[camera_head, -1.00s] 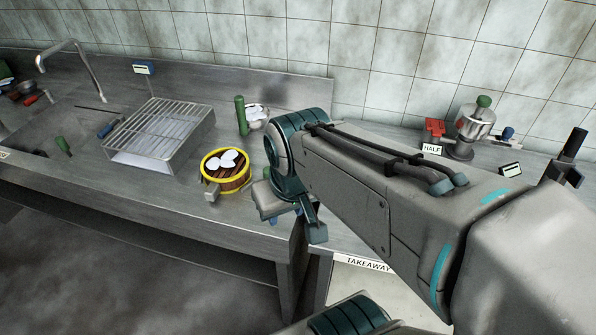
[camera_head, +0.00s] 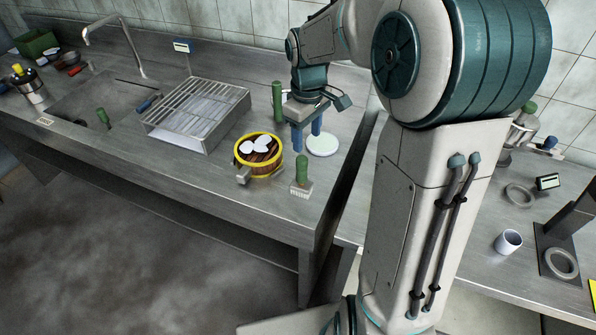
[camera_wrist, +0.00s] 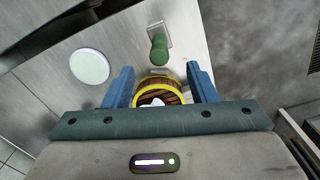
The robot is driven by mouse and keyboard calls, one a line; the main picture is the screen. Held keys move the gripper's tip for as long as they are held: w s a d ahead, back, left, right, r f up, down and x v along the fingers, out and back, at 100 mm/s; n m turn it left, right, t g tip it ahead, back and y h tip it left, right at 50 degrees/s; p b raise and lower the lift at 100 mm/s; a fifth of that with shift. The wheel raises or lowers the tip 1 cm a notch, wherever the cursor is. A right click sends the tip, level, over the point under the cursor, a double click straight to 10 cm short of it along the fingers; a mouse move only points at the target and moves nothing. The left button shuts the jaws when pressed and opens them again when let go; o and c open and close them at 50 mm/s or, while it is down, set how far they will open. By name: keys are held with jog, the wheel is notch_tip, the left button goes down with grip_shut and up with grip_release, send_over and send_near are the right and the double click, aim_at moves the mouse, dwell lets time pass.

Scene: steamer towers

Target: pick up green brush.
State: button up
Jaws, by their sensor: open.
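A brush with an upright green handle (camera_head: 302,170) and a pale, bristle-like block base stands near the counter's front edge, right of the steamer. It also shows in the wrist view (camera_wrist: 158,48), beyond the fingertips. My gripper (camera_head: 307,132) is open and empty, fingers pointing down, above the counter behind the brush. In the wrist view its two blue fingers (camera_wrist: 160,72) are apart, with the brush handle ahead of the gap and not between them.
A yellow-rimmed steamer (camera_head: 244,160) with white pieces stands left of the brush. A pale round disc (camera_head: 323,144) lies by the gripper. A green cylinder (camera_head: 277,100) stands behind. A wire rack (camera_head: 205,112) and a sink (camera_head: 85,92) lie left. The counter edge is close.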

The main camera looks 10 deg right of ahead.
aim_at(306, 161)
jog(key=shift+w+f, duration=0.25)
jog(key=shift+f, duration=0.05)
notch_tip(306, 161, down, 8)
jog(key=shift+f+p, duration=0.15)
jog(key=shift+p, duration=0.15)
jog(key=shift+w+a+f+p, duration=0.1)
jog(key=shift+w+f+p, duration=0.1)
jog(key=shift+f, duration=0.65)
jog(key=shift+w+a+f+p, duration=0.1)
jog(key=shift+a+f+p, duration=0.1)
jog(key=shift+f, duration=0.7)
jog(key=shift+w+a+f+p, duration=0.1)
jog(key=shift+w+f+p, duration=0.1)
jog(key=shift+f, duration=0.65)
grip_shut()
